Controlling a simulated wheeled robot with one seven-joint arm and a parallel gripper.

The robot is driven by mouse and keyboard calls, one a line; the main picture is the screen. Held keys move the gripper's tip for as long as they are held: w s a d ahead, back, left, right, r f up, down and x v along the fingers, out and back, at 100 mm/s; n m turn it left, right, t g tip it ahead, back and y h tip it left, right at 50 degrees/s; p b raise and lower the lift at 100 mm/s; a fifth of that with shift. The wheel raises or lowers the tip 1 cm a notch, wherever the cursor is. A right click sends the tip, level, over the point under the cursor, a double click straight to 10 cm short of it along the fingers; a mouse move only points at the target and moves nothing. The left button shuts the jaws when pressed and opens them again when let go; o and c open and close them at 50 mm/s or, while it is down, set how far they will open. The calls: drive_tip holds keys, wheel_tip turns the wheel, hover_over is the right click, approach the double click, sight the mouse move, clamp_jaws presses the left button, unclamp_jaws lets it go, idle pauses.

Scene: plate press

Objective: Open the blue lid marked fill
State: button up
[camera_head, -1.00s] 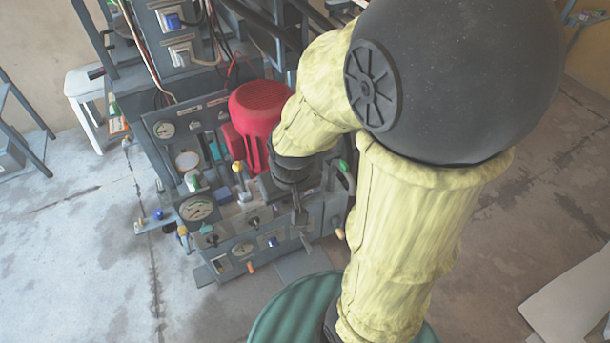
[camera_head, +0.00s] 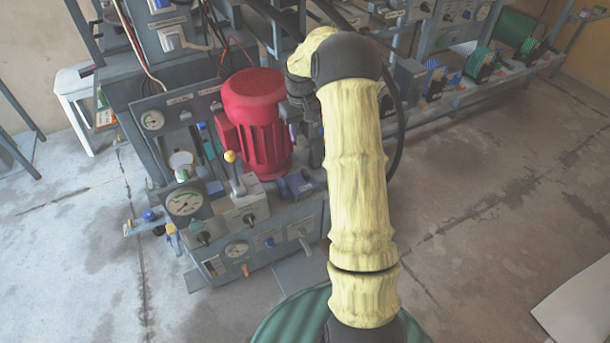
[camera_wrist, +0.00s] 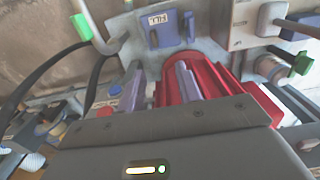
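In the head view a blue part (camera_head: 298,184) in front of the red motor appears to be this lid. My gripper (camera_wrist: 160,72) shows in the wrist view with two fingers apart and nothing between them. The fingers point towards the lid and do not touch it. In the head view my gripper is mostly hidden behind my arm.
The red motor (camera_head: 255,115) stands close beside my wrist; it also lies close behind my fingers in the wrist view (camera_wrist: 225,82). A yellow-knobbed lever (camera_head: 234,172) and a gauge (camera_head: 185,202) stand to the left. A black hose (camera_wrist: 55,62) and green-tipped handles are near.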

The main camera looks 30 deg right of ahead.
sight(305, 172)
drive_tip(key=shift+w+d+f, duration=0.25)
drive_tip(key=shift+d+f, duration=0.1)
drive_tip(key=shift+d, duration=0.1)
drive_tip(key=shift+w+d+f, duration=0.25)
drive_tip(key=shift+d+f, duration=0.05)
drive_tip(key=shift+d, duration=0.15)
wheel_tip(305, 172, down, 18)
drive_tip(key=b, duration=0.6)
drive_tip(key=shift+r, duration=0.25)
clamp_jaws()
